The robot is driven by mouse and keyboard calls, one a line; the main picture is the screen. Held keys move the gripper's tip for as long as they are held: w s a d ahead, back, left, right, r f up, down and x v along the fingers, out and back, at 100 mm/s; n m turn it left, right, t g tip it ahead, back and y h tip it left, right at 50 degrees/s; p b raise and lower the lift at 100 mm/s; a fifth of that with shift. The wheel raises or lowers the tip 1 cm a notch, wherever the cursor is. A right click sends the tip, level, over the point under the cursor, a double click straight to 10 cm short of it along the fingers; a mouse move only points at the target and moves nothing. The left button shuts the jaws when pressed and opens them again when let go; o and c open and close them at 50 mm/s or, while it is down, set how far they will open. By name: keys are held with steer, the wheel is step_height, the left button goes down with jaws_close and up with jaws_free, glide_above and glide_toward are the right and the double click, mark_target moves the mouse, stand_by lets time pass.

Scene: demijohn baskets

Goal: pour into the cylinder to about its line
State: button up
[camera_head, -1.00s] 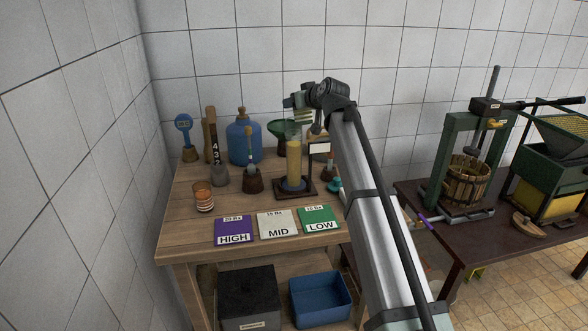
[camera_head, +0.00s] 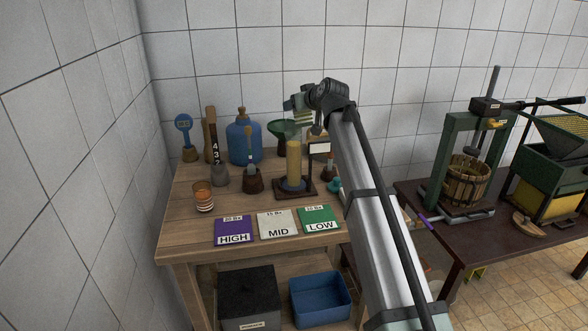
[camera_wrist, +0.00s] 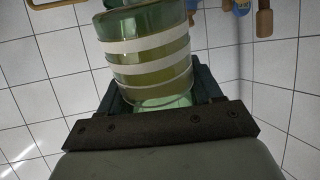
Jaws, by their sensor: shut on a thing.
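The cylinder (camera_head: 293,165) stands upright on a dark stand at the back middle of the wooden table in the head view. It looks yellow along most of its height, with a bluish part at the bottom; its line cannot be made out. My gripper (camera_head: 304,106) is above the cylinder, shut on a green glass vessel with white bands (camera_head: 302,118). In the wrist view the vessel (camera_wrist: 150,60) is between the fingers and holds yellowish-green liquid. The vessel looks tilted over the cylinder's top. Whether a stream is falling cannot be told.
Purple HIGH (camera_head: 234,231), white MID (camera_head: 277,225) and green LOW (camera_head: 319,219) cards lie at the table's front. A banded glass (camera_head: 203,196) stands left. A blue demijohn (camera_head: 244,140) and green funnel (camera_head: 283,133) stand behind. A press (camera_head: 466,180) is on the right table.

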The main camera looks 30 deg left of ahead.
steer(key=shift+d+f+g+h, duration=0.1)
steer(key=shift+f+g+h, duration=0.4)
steer(key=shift+f, duration=0.4)
stand_by(2.8)
steer(key=shift+s+f+g+h, duration=0.1)
steer(key=shift+f+g+h, duration=0.3)
steer(key=shift+f+h, duration=0.45)
stand_by(3.5)
